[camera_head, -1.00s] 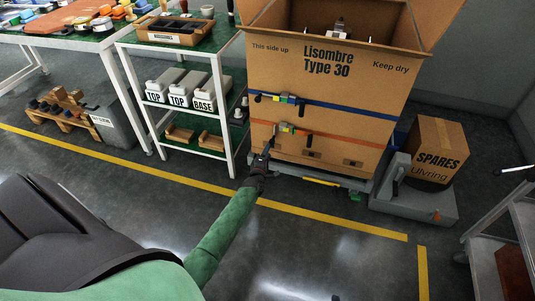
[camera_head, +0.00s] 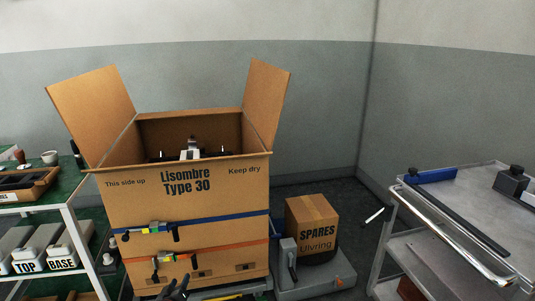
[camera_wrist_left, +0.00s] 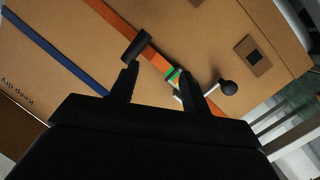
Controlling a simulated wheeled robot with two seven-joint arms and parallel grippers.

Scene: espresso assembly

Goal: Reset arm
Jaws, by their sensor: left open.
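The large cardboard box (camera_head: 188,215) marked Lisombre Type 30 stands with its flaps raised. A machine (camera_head: 193,150) shows partly inside it. A blue strap (camera_head: 225,223) and an orange strap (camera_head: 230,248) run around the box, each with a buckle. My left gripper (camera_head: 175,288) is at the bottom edge of the head view, in front of the box below the orange buckle. In the left wrist view my left gripper (camera_wrist_left: 160,85) is open, with its fingers apart near the orange strap (camera_wrist_left: 138,43) and its green buckle (camera_wrist_left: 173,75). Contact cannot be told. My right gripper is not in view.
A Spares box (camera_head: 312,228) sits on a grey base (camera_head: 310,283) right of the large box. A metal cart (camera_head: 455,215) stands at the right. A shelf rack (camera_head: 68,215) with Top and Base parts is at the left.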

